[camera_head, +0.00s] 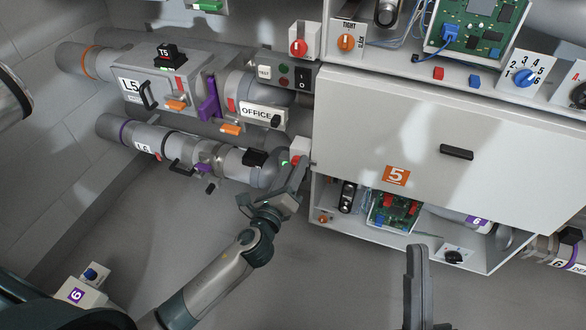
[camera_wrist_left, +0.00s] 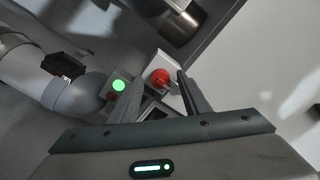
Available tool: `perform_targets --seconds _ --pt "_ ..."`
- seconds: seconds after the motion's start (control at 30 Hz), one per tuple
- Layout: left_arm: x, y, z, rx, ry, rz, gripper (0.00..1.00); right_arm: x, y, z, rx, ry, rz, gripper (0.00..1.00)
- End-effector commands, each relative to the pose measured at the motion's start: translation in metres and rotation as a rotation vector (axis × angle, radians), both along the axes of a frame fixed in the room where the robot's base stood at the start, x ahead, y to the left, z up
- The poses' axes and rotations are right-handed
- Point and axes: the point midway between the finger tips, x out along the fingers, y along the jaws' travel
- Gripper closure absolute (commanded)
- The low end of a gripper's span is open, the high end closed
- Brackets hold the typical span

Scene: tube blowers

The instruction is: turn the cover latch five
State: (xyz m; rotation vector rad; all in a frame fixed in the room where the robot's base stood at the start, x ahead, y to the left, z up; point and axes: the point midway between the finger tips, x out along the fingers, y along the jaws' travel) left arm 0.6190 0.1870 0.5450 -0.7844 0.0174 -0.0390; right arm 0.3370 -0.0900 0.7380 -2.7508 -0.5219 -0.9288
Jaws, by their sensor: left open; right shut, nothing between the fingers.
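A large grey-white cover (camera_head: 430,130) carries an orange label with a 5 (camera_head: 397,175) and a black handle (camera_head: 457,152). At its left edge is a small white block with a red knob (camera_head: 296,160), probably the latch, partly hidden by my left gripper (camera_head: 296,174). In the left wrist view the red knob (camera_wrist_left: 161,77) is just ahead of the open fingers, near the right finger's tip; contact is unclear. My left gripper is open and empty. My right gripper (camera_head: 417,262) is shut and empty, low in front of the cabinet.
A green light (camera_wrist_left: 119,86) is beside the red knob. Pipe L6 (camera_head: 142,147) and a black-topped fitting (camera_head: 255,158) lie to the left. Below the cover, an open compartment holds a circuit board (camera_head: 395,211). A TIGHT knob (camera_head: 346,42) is above.

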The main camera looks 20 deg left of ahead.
Motion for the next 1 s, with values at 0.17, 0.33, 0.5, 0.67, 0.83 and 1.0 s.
perform_targets --seconds 0.17,0.33,0.5,0.67,0.83,1.0 --pt "0.0026 -0.0002 0.0002 0.000 0.000 0.000 0.57 0.0009 -0.0006 0.0018 0.006 -0.005 -0.005 1.00" --pt "0.0024 -0.0002 0.0002 -0.001 0.000 0.000 0.57 0.0009 -0.0003 0.0010 0.006 -0.004 -0.004 1.00" --pt "0.0023 -0.0002 0.0002 -0.001 0.000 0.000 0.98 -0.0001 0.0006 -0.0014 0.003 0.003 0.000 1.00" --pt "0.0022 0.0000 0.0001 -0.002 0.000 0.000 0.98 -0.0021 0.0014 -0.0047 -0.002 0.011 0.005 1.00" --pt "0.0020 0.0001 -0.0001 -0.020 0.002 0.001 0.98 -0.0031 0.0017 -0.0061 -0.009 0.016 0.010 1.00" --pt "0.0019 0.0005 -0.0003 -0.071 0.004 0.001 0.98 -0.0024 0.0027 -0.0059 -0.010 0.022 0.011 1.00"
